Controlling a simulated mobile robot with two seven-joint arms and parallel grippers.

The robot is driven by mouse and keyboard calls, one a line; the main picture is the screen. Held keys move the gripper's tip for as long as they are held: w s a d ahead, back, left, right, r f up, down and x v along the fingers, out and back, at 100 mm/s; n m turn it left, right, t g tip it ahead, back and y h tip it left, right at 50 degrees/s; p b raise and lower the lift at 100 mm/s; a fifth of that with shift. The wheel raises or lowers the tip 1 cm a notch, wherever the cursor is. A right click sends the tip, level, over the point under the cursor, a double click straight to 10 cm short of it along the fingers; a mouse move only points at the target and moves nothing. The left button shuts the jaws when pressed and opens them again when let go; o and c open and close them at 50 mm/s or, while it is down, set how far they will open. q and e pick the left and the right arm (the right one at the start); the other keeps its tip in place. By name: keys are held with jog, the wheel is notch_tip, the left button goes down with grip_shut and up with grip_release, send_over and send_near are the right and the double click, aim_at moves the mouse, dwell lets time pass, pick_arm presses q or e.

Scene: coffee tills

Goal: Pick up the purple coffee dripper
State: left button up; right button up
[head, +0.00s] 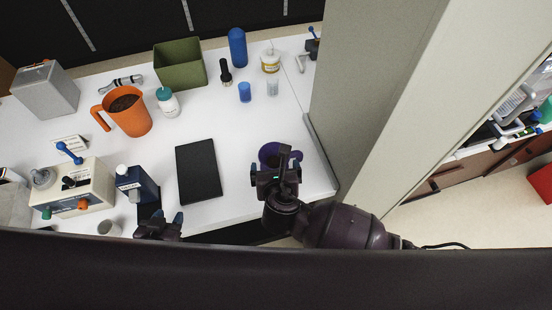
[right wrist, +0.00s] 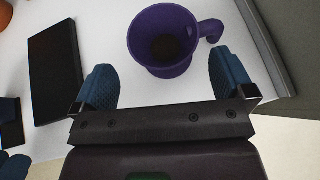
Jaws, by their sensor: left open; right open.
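The purple coffee dripper (right wrist: 148,35) stands upright on the white counter, and the right wrist view looks down into its dark inside. Its handle points right in that view. In the head view the dripper (head: 268,153) is partly hidden behind my right gripper (head: 276,172). In the right wrist view my right gripper (right wrist: 166,85) is open and empty, its blue fingertips on either side of and nearer than the dripper. No contact with the dripper shows. My left gripper (head: 160,222) is open and empty by the counter's front edge, left of the right one.
A black flat slab (head: 199,171) lies left of the dripper. A grey wall panel (head: 365,110) rises close on its right. A coffee machine (head: 80,187), a dark blue box (head: 136,184) and an orange jug (head: 128,110) stand further left.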

aim_at(275, 156)
jog(key=shift+x, duration=3)
jog(key=shift+d, duration=0.15)
jog(key=c, duration=0.5)
